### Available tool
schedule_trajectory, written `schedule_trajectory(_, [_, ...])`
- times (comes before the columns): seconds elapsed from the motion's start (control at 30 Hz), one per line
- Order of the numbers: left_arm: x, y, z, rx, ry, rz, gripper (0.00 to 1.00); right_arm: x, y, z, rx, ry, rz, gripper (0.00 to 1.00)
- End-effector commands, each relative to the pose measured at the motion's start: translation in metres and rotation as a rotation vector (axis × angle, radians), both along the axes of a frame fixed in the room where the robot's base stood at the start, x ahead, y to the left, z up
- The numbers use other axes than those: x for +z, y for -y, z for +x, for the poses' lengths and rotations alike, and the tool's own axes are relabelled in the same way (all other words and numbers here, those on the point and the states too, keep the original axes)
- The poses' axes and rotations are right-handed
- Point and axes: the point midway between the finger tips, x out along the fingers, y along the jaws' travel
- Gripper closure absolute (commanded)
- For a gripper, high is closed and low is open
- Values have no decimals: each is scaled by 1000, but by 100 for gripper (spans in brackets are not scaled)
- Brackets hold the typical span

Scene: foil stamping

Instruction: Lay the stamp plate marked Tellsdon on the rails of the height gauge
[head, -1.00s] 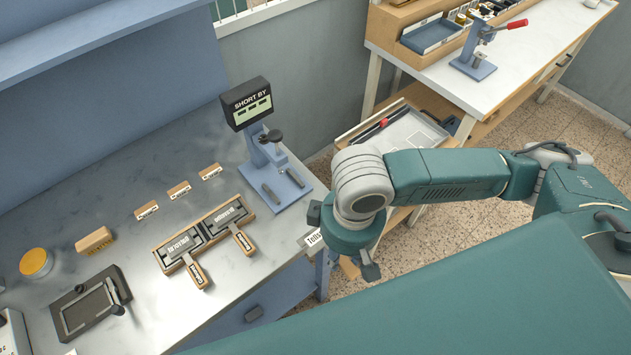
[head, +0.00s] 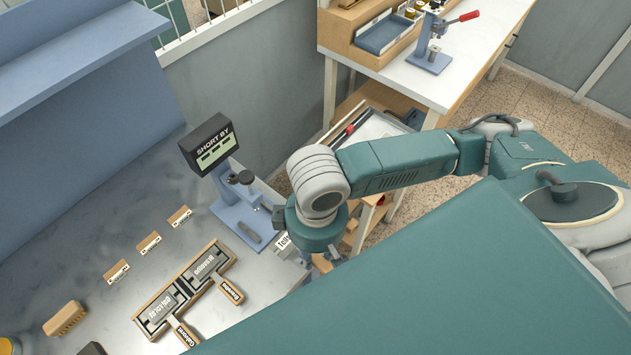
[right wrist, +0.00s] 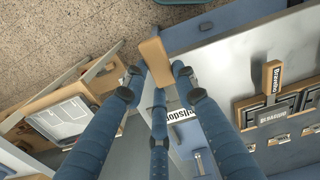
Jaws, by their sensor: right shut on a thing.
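My right gripper (head: 322,262) is shut on the wooden handle (right wrist: 154,62) of a stamp plate, between its blue fingers in the right wrist view. A white label reading "llsdon" (right wrist: 181,114) shows beside the fingers, its start covered. In the head view the label (head: 284,241) is partly hidden by my wrist. The plate's stamping face is hidden. The height gauge (head: 229,198) is a blue stand with a "SHORT BY" display (head: 207,143). The held plate is just right of its base; their height gap is unclear. One dark rail (head: 248,232) shows clearly. My left gripper is out of view.
A wooden rack (head: 143,326) with two other handled plates lies front left of the gauge. Several small wooden label blocks (head: 149,242) stand behind it. The bench's right edge is near my gripper. A side bench (head: 470,75) holds a red-handled press (head: 431,50).

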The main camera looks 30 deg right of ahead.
Motion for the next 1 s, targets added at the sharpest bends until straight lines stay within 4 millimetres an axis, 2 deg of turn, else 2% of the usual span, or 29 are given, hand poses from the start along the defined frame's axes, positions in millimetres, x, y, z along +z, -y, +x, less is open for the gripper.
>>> schedule_trajectory(1.0, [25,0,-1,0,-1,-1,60,-5,-29,78,-1,4,3,100])
